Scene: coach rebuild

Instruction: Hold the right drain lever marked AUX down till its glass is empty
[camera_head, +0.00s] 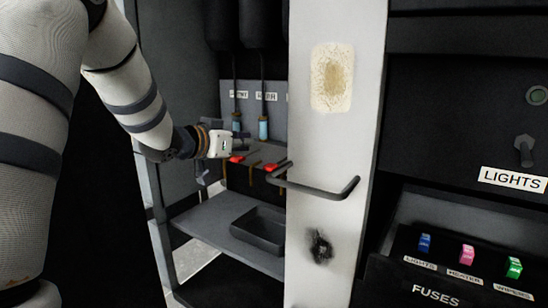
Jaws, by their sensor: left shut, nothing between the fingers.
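My left gripper (243,142) reaches in from the left and is shut and empty, in front of the drain levers. A red-ended lever (237,159) shows just below the fingers, and another red-ended lever (271,167) shows to its right by the pale panel. I cannot tell whether the fingers touch a lever. Two glasses with blue liquid, a left one (237,122) and a right one (264,128), hang under dark pipes. Their small labels are too small to read, so AUX cannot be made out. A further label is cut off by the panel.
A pale upright panel (337,230) with a dark bar handle (318,190) stands right of the levers and hides what lies behind it. A dark tray (260,228) sits on the grey shelf below. LIGHTS switch (524,150) and coloured fuses (467,254) are at right.

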